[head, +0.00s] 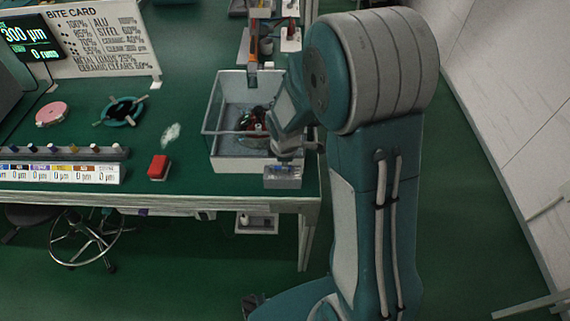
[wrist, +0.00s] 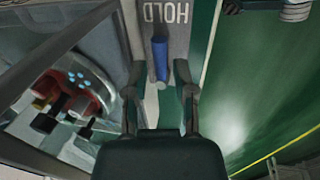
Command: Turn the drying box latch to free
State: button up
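The drying box (head: 258,165) is a pale open-topped box with clear panels at the bench's right end. Its latch plate (head: 283,182) with a blue part sits at its front right corner. In the wrist view the blue latch handle (wrist: 160,60) lies lengthwise beside the upside-down word HOLD on a grey plate (wrist: 178,30). My gripper (wrist: 159,78) is open, with one finger on each side of the handle and a visible gap to it. In the head view my gripper (head: 291,150) is at the box's right front corner, partly hidden by my arm.
Dark and red parts (wrist: 70,100) lie inside the box, left of my gripper. A red block (head: 158,167), a teal ring (head: 122,111) and a pink disc (head: 51,113) are on the bench. Green floor (head: 460,220) is clear at right.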

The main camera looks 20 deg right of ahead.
jog(key=shift+w+d+f, duration=0.1)
jog(key=shift+w+f, duration=0.1)
jog(key=shift+f, duration=0.8)
grip_shut()
jog(key=m, duration=0.1)
jog(key=s+m, duration=0.1)
jog(key=m, duration=0.1)
jog(key=shift+a+m+h, duration=0.3)
jog(key=shift+a+h, duration=0.05)
jog(key=shift+h, duration=0.05)
jog(key=m, duration=0.2)
jog(key=shift+s+a+m+g, duration=0.3)
jog(key=shift+a+m, duration=0.05)
jog(key=shift+m, duration=0.05)
jog(key=m, duration=0.1)
jog(key=a+m, duration=0.1)
jog(key=m, duration=0.1)
jog(key=m+g, duration=0.1)
jog(key=m, duration=0.1)
jog(key=shift+s+a+h, duration=0.3)
jog(key=shift+h, duration=0.1)
jog(key=shift+m, duration=0.4)
